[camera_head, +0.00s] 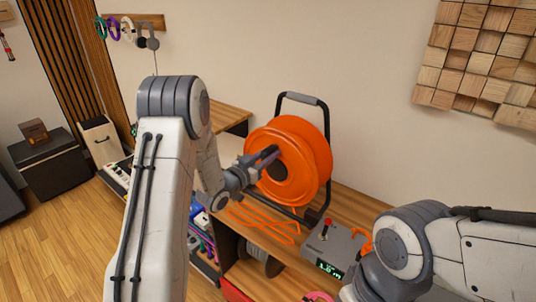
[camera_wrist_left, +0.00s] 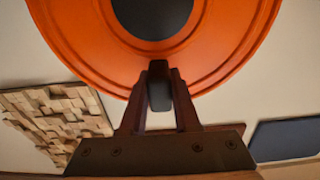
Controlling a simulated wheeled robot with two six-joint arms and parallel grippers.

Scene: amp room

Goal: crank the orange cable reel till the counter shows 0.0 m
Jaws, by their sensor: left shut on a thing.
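The orange cable reel (camera_head: 312,150) stands upright in a black frame with a grey top handle on the wooden bench. My left gripper (camera_head: 262,162) is in front of the reel's face. In the left wrist view its fingers (camera_wrist_left: 160,82) are shut on the dark crank handle (camera_wrist_left: 158,97), below the reel's dark hub (camera_wrist_left: 152,14). Orange cable (camera_head: 262,222) lies in loops on the bench before the reel. A grey counter box (camera_head: 342,247) with a red-knobbed lever stands to the right. Its green display (camera_head: 330,269) is lit, but I cannot read its digits surely. My right gripper is out of view.
My right arm fills the lower right, close to the counter box. A dark cable spool (camera_head: 258,258) sits on the shelf under the bench. Wooden wall blocks (camera_head: 480,62) are at the upper right. Coiled cables and headphones hang from a wall rack (camera_head: 147,22).

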